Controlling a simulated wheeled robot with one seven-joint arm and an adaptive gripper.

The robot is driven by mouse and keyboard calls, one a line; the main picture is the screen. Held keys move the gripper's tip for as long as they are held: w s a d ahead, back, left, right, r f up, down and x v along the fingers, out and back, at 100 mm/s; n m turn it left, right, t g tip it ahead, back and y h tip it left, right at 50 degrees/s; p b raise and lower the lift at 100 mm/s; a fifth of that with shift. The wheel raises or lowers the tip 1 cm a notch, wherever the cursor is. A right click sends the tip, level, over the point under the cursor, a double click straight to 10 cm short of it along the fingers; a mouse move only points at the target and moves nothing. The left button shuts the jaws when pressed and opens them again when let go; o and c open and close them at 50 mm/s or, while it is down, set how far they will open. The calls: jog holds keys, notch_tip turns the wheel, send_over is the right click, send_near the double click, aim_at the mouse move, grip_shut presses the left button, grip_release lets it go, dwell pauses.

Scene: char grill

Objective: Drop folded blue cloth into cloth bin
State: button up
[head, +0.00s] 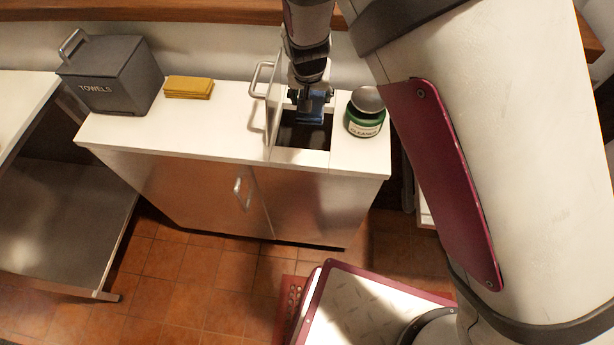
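The cloth bin (303,137) appears as a dark square opening in the white top of a metal-fronted cabinet. Its lid (272,100) stands upright at the left side of the opening, with a metal handle. My gripper (311,95) points down over the back part of the opening. The folded blue cloth (313,107) is between its fingers, at about the level of the opening. The cloth is small in view and partly hidden by the fingers. The inside of the bin is too dark to make out.
A green cleaner jar (364,121) with a rounded grey top stands close to the right of the opening. Folded yellow cloths (189,87) and a grey box marked TOWELS (113,76) are at the left. The white counter (211,122) between them and the lid is clear.

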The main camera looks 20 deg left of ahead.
jog(key=shift+f, duration=0.6)
jog(key=o, duration=1.2)
jog(key=v, duration=0.7)
jog(key=shift+s+r, duration=0.2)
jog(key=shift+r, duration=0.05)
jog(key=shift+d, duration=0.1)
